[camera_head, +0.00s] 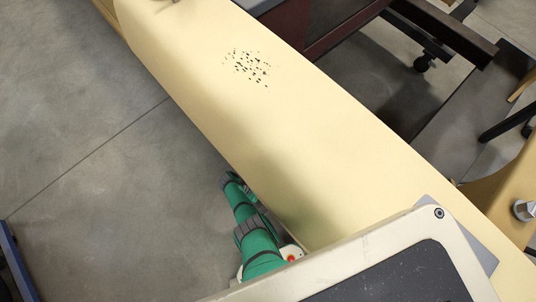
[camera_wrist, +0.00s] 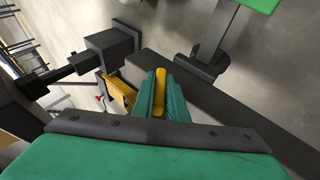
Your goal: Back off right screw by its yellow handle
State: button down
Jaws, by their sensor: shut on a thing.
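In the wrist view my gripper (camera_wrist: 164,82) has its ribbed green fingers shut on a yellow handle (camera_wrist: 160,92), which shows as a narrow strip between them. The fingers hide most of what they hold. Another yellow piece (camera_wrist: 118,92) shows just left of the fingers; I cannot tell whether it belongs to the same handle. A dark square block with a dark rod (camera_wrist: 108,47) stands beyond and left of the fingers. I cannot make out the screw itself for sure. The head view shows my green arm at bottom centre, but neither my fingers nor the handle.
A long pale yellow bench top (camera_head: 300,125) crosses the head view, with dark specks (camera_head: 248,66) on it. A pale-framed dark panel (camera_head: 400,272) fills the lower right. A long dark beam (camera_wrist: 220,98) runs past the fingers. Open grey floor (camera_head: 95,110) lies left.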

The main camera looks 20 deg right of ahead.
jog(key=shift+w+a+r+g, duration=0.1)
jog(key=shift+w+r+g, duration=0.1)
jog(key=shift+w+g, duration=0.2)
dwell(0.3)
jog(key=c, duration=2)
grip_release()
jog(key=shift+o, duration=1.2)
jog(key=shift+s, duration=0.15)
jog(key=v, duration=1)
jog(key=shift+a+r, duration=0.2)
jog(key=shift+a, duration=0.15)
